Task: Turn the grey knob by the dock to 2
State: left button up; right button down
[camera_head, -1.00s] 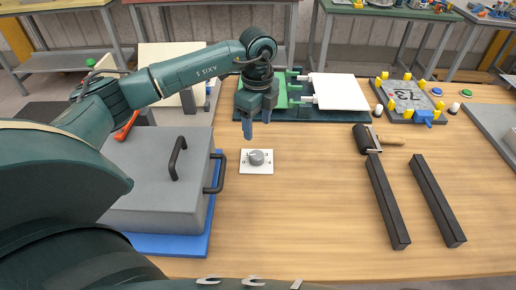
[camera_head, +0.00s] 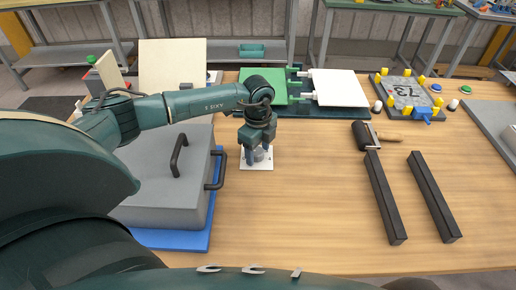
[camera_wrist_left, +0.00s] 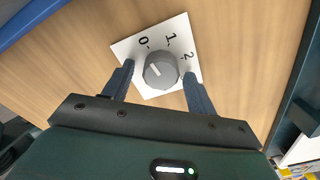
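The grey knob (camera_wrist_left: 161,70) is round and sits on a white square plate (camera_wrist_left: 186,38) marked 0, 1 and 2. In the left wrist view a light pointer line on the knob is on the side toward the 0. My left gripper (camera_wrist_left: 158,72) is open, with one finger on each side of the knob and a small gap showing on both sides. In the head view my left gripper (camera_head: 257,158) is over the plate (camera_head: 257,166) from above, and it partly hides the knob (camera_head: 259,155). My right gripper is not in view.
A grey box with black handles (camera_head: 165,190) stands on a blue mat (camera_head: 170,240) just left of the plate. Behind is a dark green dock (camera_head: 300,112) with green and white panels. A roller (camera_head: 362,136) and two dark bars (camera_head: 384,200) lie to the right.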

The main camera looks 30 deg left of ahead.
pick_arm(q)
jog(key=c, duration=0.9)
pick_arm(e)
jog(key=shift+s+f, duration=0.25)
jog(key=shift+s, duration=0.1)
